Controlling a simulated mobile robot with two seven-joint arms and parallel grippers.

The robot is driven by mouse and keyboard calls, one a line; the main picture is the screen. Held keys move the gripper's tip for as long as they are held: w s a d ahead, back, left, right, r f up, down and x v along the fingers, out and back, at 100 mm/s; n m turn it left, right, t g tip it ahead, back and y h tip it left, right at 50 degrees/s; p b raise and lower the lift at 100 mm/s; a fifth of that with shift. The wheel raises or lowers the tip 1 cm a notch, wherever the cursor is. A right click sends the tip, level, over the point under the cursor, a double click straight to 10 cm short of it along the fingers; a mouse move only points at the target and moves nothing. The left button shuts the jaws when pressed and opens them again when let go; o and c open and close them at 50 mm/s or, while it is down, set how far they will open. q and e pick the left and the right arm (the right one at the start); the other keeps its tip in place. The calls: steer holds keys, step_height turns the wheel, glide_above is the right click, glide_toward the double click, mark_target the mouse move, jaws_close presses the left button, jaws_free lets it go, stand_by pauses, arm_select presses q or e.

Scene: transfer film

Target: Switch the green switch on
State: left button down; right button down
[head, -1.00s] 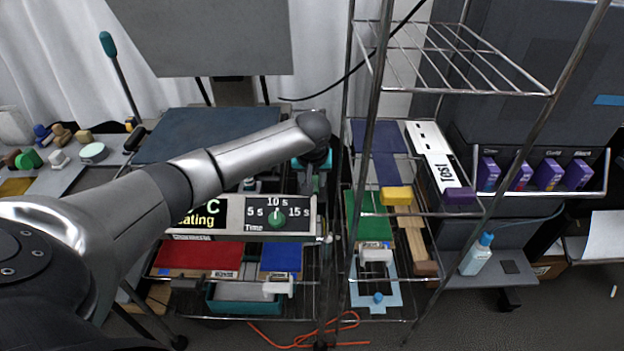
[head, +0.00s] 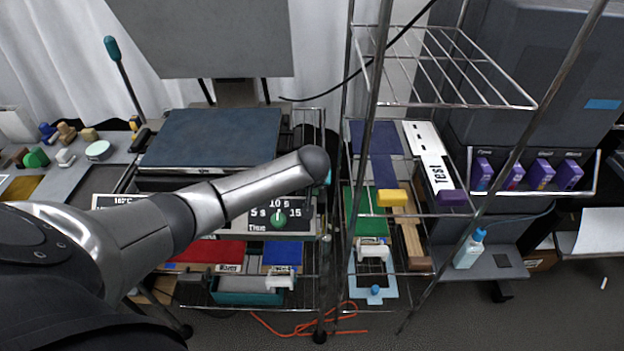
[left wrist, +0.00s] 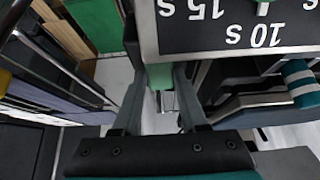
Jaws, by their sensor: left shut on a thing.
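My left gripper (left wrist: 158,88) is in the left wrist view, its two dark fingers closed on a small green piece (left wrist: 160,76), which looks like the green switch. The piece is at the edge of the control panel (left wrist: 235,38), whose labels read upside down here. I cannot tell the switch's position. In the head view my left arm reaches across the panel (head: 297,222) and hides the gripper and the switch. A round green dial (head: 278,219) shows on the panel beside the time labels. My right gripper is in neither view.
A wire rack's metal post (head: 362,130) stands just right of my left arm. A blue-grey flat plate (head: 212,138) lies behind the arm. Red (head: 213,251) and blue (head: 282,254) panels lie on a shelf below. An orange cable (head: 285,330) is on the floor.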

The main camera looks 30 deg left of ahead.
arm_select(q)
steer(key=shift+c, duration=2.2)
jaws_free()
steer(key=p+v, duration=0.3)
steer(key=v, duration=1.2)
steer(key=shift+r, duration=0.1)
